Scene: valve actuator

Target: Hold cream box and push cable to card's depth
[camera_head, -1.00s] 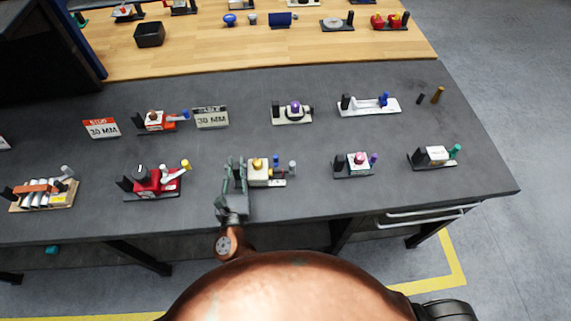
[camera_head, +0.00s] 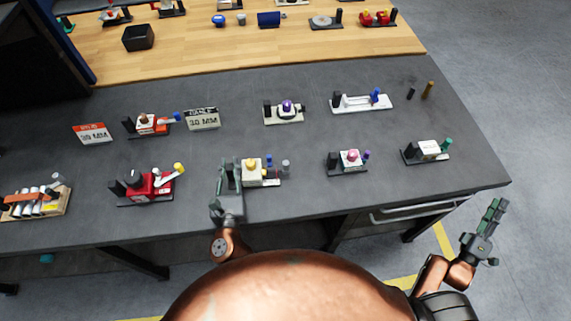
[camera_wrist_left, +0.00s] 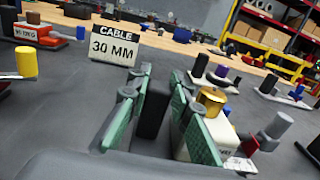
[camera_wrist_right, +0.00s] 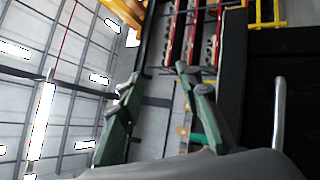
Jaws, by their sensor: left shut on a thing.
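The cream box (camera_head: 250,172) has a yellow knob on top, with a blue post and a grey knob to its right. It also shows in the left wrist view (camera_wrist_left: 222,133), partly hidden by a finger. My left gripper (camera_head: 229,172) is shut on the black block (camera_wrist_left: 153,106) beside the cream box's left side; the box itself is outside the fingers. The white card (camera_head: 202,119) reads "CABLE 30 MM" and stands behind. I cannot tell which part is the cable. My right gripper (camera_head: 494,214) is raised, open and empty, off the table's right end.
A red fixture (camera_head: 148,186) with a yellow-tipped lever stands left of my left gripper. A pink-knobbed fixture (camera_head: 349,160) and a white-box fixture (camera_head: 428,149) stand to the right. A red-topped card (camera_head: 93,134) stands at the left. The grey table (camera_head: 310,195) is bare near its front edge.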

